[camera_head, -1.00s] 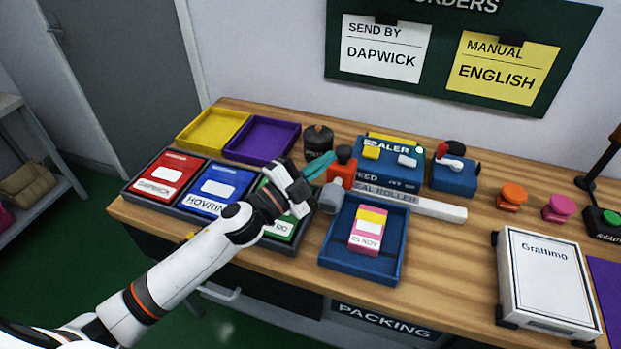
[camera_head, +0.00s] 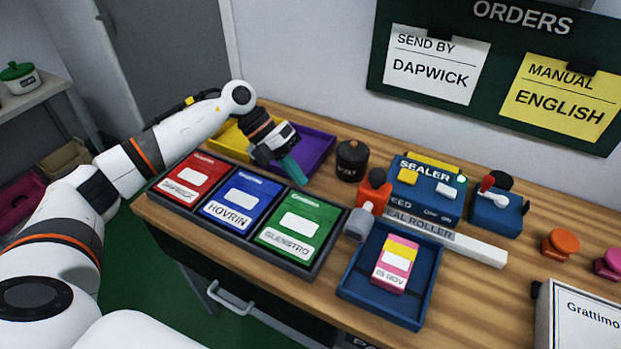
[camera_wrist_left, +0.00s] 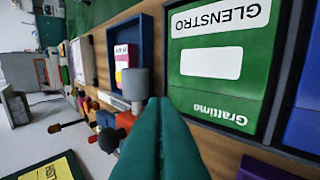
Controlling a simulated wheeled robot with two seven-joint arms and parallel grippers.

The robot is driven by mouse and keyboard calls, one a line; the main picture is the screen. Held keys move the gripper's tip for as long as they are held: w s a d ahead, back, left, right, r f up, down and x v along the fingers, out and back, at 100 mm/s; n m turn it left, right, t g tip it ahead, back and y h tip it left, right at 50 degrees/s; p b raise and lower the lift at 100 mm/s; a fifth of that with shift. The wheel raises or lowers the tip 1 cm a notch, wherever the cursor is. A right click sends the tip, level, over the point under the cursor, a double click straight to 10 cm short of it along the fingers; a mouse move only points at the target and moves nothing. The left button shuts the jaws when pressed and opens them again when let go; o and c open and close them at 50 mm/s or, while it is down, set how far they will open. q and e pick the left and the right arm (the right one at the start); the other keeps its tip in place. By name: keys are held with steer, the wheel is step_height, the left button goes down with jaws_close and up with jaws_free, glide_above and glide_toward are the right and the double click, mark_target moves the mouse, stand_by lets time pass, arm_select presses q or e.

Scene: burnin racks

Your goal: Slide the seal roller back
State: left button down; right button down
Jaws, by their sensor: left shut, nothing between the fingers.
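The seal roller is an orange carriage (camera_head: 372,197) with a black knob (camera_head: 377,177) and a grey roller (camera_head: 357,224). It sits at the left end of a pale rail (camera_head: 468,243) marked SEAL ROLLER, beside the blue sealer (camera_head: 428,188). My left gripper (camera_head: 293,170) has teal fingers, shut and empty, over the front of the purple tray, left of the carriage and apart from it. In the left wrist view the shut fingers (camera_wrist_left: 162,140) cover part of the orange carriage (camera_wrist_left: 127,120); the grey roller (camera_wrist_left: 136,83) shows beyond them. My right gripper is not in view.
A blue tray (camera_head: 345,285) holding a pink and yellow packet (camera_head: 396,264) lies in front of the rail. A dark rack (camera_head: 312,262) holds red, blue and green packs at left. A black pot (camera_head: 352,160) stands between the purple tray (camera_head: 321,141) and the sealer.

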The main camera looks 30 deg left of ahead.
arm_select(q)
steer(key=p+x, duration=0.1)
steer(key=x, duration=0.6)
steer(key=shift+d+f, duration=0.1)
steer(key=shift+d, duration=0.2)
steer(key=shift+s+d+f+p, duration=0.1)
steer(key=shift+d+f+p, duration=0.15)
steer(key=shift+d, duration=0.45)
steer(key=shift+w+d+f+p, duration=0.15)
steer(key=shift+d+p, duration=0.25)
steer(key=shift+d, duration=0.3)
steer(key=shift+s+d+f+p, duration=0.2)
steer(key=shift+d+p, duration=0.1)
steer(key=shift+d, duration=0.4)
steer(key=shift+d, duration=0.1)
steer(key=d, duration=0.7)
steer(key=d+p, duration=0.1)
steer(key=d, duration=0.6)
steer(key=shift+s+r, duration=0.1)
steer(key=shift+s, duration=0.15)
steer(key=d, duration=1.3)
steer(key=shift+s+d, duration=0.25)
